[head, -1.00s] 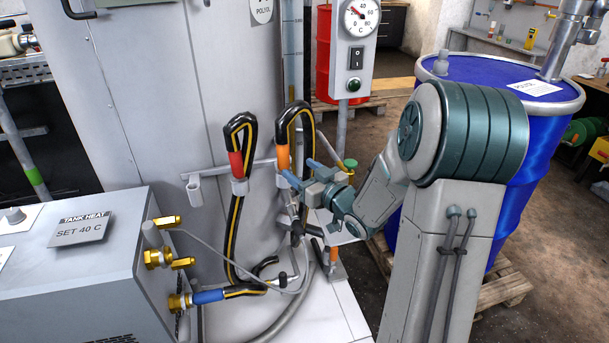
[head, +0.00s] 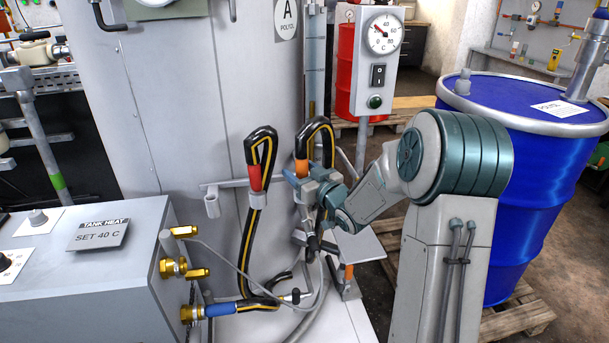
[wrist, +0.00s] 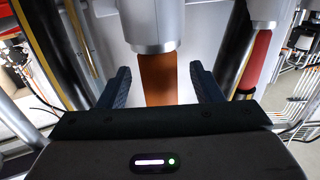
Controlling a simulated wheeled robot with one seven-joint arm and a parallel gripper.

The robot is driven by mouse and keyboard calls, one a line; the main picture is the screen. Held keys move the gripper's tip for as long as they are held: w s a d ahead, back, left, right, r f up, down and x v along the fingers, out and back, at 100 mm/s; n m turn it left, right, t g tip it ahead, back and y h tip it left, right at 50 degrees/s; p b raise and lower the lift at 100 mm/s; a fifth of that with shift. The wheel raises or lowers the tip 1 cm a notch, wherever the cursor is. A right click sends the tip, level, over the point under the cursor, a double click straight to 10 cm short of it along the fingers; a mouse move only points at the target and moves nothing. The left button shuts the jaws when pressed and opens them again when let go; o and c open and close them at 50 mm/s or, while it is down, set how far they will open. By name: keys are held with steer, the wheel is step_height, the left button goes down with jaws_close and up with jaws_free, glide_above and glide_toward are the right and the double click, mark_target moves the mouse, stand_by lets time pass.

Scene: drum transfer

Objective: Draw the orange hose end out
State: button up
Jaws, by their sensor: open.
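The orange hose end (head: 301,168) is the orange sleeve on a black, yellow-striped hose that loops over in front of the grey tank. In the wrist view the orange sleeve (wrist: 157,78) shows between my two blue fingers, with a grey collar (wrist: 152,42) around it. My gripper (head: 299,183) is open at the sleeve in the head view, and its fingers (wrist: 160,86) stand on both sides with visible gaps. My gripper hides the sleeve's lower part and its holder in the head view.
A red-sleeved hose (head: 256,177) hangs to the left in a grey holder on the rail (head: 225,184). A gauge post (head: 380,60) and a blue drum (head: 535,150) stand to the right. The tank heat box (head: 85,270) is at the lower left.

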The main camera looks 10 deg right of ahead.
mark_target(302, 158)
jaws_close()
steer(key=shift+r, duration=0.1)
steer(key=shift+r, duration=0.15)
steer(key=shift+r+p, duration=1.3)
steer(key=shift+r, duration=0.65)
steer(key=shift+r+p, duration=1.2)
steer(key=shift+r, duration=0.8)
